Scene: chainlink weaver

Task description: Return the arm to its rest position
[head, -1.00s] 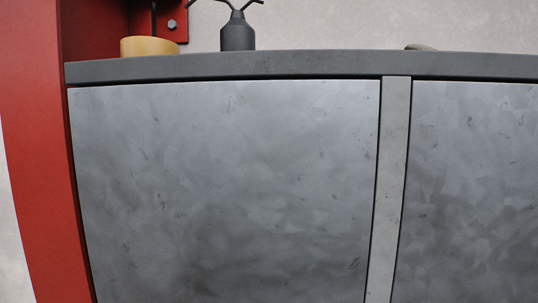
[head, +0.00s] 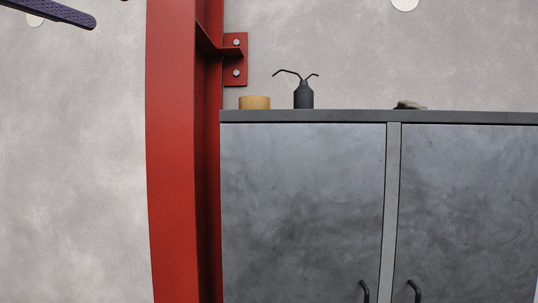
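Neither of my grippers can be made out in the head view. No arm of mine is clearly visible, so the arm's pose is hidden. A dark purple, textured bar (head: 50,12) enters from the upper left corner; I cannot tell what it belongs to.
A grey two-door cabinet (head: 303,200) with black handles fills the lower right. On its top stand a yellow round container (head: 255,103), a dark bottle with thin curved stems (head: 303,95) and a flat stone-like item (head: 410,105). A red steel column (head: 172,150) stands left of it.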

